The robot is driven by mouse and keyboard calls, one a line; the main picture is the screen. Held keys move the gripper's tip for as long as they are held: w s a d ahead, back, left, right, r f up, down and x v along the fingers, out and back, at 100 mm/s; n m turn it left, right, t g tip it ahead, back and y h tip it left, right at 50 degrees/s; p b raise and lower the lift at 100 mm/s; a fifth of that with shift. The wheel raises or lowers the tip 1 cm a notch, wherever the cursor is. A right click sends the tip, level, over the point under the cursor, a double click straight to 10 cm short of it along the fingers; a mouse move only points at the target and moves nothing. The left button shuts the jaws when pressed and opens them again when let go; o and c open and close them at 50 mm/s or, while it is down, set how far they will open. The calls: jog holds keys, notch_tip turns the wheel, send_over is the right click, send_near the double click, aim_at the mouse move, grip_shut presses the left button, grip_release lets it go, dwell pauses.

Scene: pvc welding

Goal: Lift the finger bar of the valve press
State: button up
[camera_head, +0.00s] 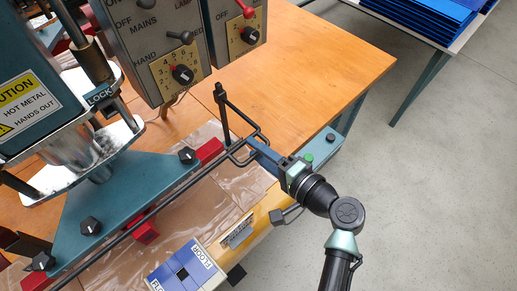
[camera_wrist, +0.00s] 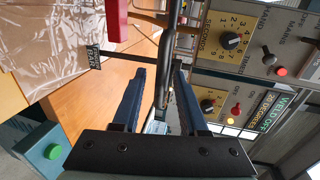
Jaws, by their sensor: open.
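The finger bar (camera_head: 150,210) of the valve press is a long thin black rod. In the head view it runs diagonally along the front of the press's teal base (camera_head: 120,195) to a bent end by my gripper. My gripper (camera_head: 254,146) is at this right-hand end. In the wrist view the two blue fingers of my gripper (camera_wrist: 160,72) are apart, and the dark finger bar (camera_wrist: 168,50) passes between them in the picture. No firm grip on it shows. Whether either finger touches the bar cannot be told. The fingertips are partly hidden in the head view.
Grey control boxes (camera_head: 150,45) with knobs stand behind the bar. A black upright post (camera_head: 222,112) rises close to my gripper. Clear plastic sheet (camera_head: 205,215) and a blue-and-white box (camera_head: 187,268) lie in front. The orange tabletop (camera_head: 310,60) is clear at the back right.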

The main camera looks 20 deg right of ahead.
jog(key=b+v, duration=0.1)
jog(key=v, duration=1.2)
jog(key=shift+b, duration=0.4)
jog(key=w+a+r+n+t+h, duration=0.1)
jog(key=w+r+n+h, duration=0.15)
jog(key=w+r, duration=0.4)
jog(key=w+a+r+n+h, duration=0.1)
jog(key=w+a+r+n, duration=0.15)
jog(key=w+r, duration=0.4)
jog(key=w+a+r+n+t+h, duration=0.1)
jog(key=w+a+r+n+t, duration=0.15)
jog(key=r, duration=0.65)
jog(key=w+a+r+n+t, duration=0.1)
jog(key=a+r+n+t, duration=0.2)
jog(key=r, duration=0.5)
jog(key=s+a+r+n+t, duration=0.1)
jog(key=s+a+r+t, duration=0.2)
jog(key=r, duration=0.7)
jog(key=s+a+r+n+t, duration=0.2)
jog(key=s+a+r+t, duration=0.1)
jog(key=s+a+r, duration=0.4)
notch_tip(320, 180, up, 4)
jog(key=shift+s+f+h, duration=0.2)
jog(key=shift+s+h, duration=0.05)
jog(key=shift+h, duration=0.2)
